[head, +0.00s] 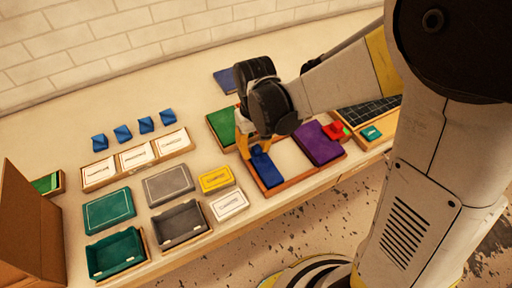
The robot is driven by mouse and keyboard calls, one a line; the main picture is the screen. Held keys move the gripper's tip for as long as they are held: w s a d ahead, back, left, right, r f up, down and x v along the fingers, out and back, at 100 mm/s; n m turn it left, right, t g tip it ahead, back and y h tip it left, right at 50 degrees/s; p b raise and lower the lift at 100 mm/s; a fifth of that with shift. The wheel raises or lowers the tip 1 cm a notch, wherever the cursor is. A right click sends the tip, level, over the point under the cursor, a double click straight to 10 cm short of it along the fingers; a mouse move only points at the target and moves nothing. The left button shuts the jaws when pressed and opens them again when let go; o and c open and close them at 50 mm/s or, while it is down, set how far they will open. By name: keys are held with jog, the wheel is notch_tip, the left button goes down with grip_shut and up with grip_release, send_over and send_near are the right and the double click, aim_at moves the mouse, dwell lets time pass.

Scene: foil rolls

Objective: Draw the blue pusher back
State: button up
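The blue pusher (266,169) is a blue block with a raised part. It sits at the left end of a shallow wooden-framed tray (288,184) near the table's front edge. My gripper (254,152) points down at the pusher's upper left end, its yellow fingers right at or beside the raised part. My wrist hides part of this area. I cannot tell whether the fingers touch the pusher or how far apart they are. A purple block (319,143) lies at the tray's right side.
A green panel (222,126) lies left of my gripper, and a red piece (334,130) stands right of the purple block. Yellow (216,180) and white (229,204) boxes lie to the left, with grey and teal boxes beyond. The back of the table is mostly clear.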

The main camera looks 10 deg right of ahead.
notch_tip(320, 180, up, 12)
dwell(0.6)
jog(key=s+d+r+m+t, duration=0.2)
jog(key=s+d+m+t, duration=0.1)
jog(key=s+d+t, duration=0.4)
jog(key=s+d, duration=0.2)
jog(key=d, duration=0.2)
jog(key=shift+r+m, duration=0.25)
jog(key=shift+m, duration=0.05)
jog(key=shift+s, duration=0.1)
dwell(0.8)
